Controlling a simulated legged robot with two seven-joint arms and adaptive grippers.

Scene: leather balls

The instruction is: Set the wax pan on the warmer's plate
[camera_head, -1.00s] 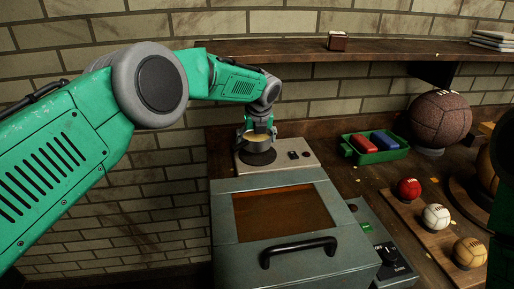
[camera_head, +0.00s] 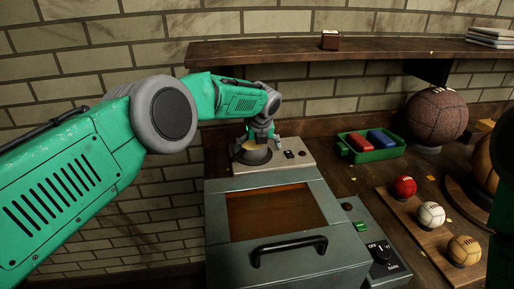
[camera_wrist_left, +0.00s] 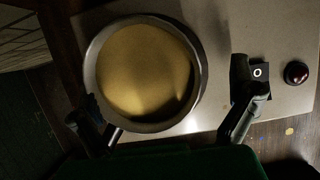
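The wax pan (camera_head: 249,147), a round metal pan of yellow wax, sits over the dark round plate of the warmer (camera_head: 289,166) and appears to rest on it. The pan hides most of the plate, so the contact is hard to see. My left gripper (camera_head: 262,134) is at the pan. In the left wrist view the pan (camera_wrist_left: 145,70) lies in front of the fingers, which are spread wide. Its short handle shows near the left finger, apart from the right finger. My right gripper is out of view.
A grey oven-like box (camera_head: 285,222) with an amber window stands in front of the warmer, a control box (camera_head: 378,250) at its right. Further right are a green tray (camera_head: 372,153) with red and blue blocks, a large brown ball (camera_head: 437,116) and a board with three small balls (camera_head: 431,214).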

